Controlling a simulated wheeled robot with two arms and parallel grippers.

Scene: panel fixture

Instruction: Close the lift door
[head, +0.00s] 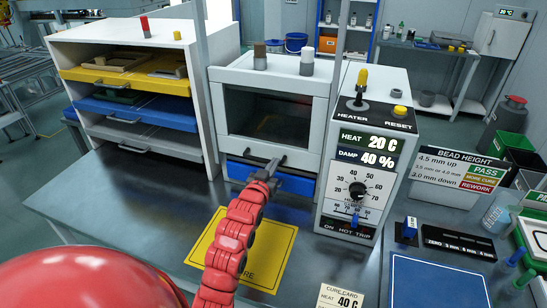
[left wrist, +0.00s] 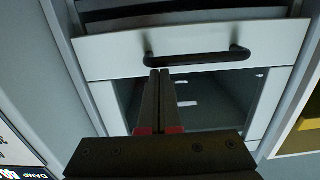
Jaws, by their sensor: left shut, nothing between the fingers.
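The lift door (head: 231,147) is the pale framed front with a dark window on the white cabinet in the middle of the head view. Its dark bar handle runs along the lower frame; in the left wrist view the handle (left wrist: 200,60) shows whole on the pale door strip (left wrist: 110,55). A blue strip (head: 238,172) shows below the door frame. My left gripper (head: 273,164) is shut and empty, its tips close in front of the handle's right part. In the left wrist view the fingertips (left wrist: 160,74) overlap the handle's edge; contact cannot be told. My right gripper is out of view.
A control box (head: 325,175) with dial and displays stands right of the cabinet. A shelf unit with yellow and blue drawers (head: 135,107) stands left. A yellow mat (head: 275,262) lies on the bench below my arm. Small knobs stand on the cabinet top.

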